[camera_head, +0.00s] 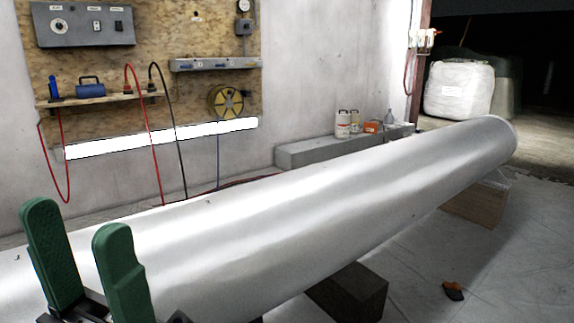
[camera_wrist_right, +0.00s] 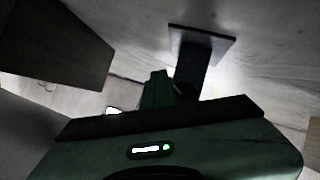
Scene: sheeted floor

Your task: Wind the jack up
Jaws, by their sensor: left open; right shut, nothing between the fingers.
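A dark post with a flat square plate (camera_wrist_right: 203,46), possibly part of the jack, shows in the right wrist view; no crank or handle can be made out. My right gripper (camera_wrist_right: 158,82) is shut with nothing in it, its green fingers just left of the dark post; I cannot tell whether they touch it. The jack is not visible in the head view. My left gripper (camera_head: 77,222) is open and empty, its two green fingers upright in front of the near end of a large silver pipe (camera_head: 330,205).
The pipe crosses the head view, with a dark block (camera_head: 348,292) and a wooden block (camera_head: 475,203) under it. A small dark-orange object (camera_head: 453,291) lies on the sheeted floor. A concrete ledge (camera_head: 310,152) holds several bottles. A dark block (camera_wrist_right: 60,40) fills the wrist view's upper left.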

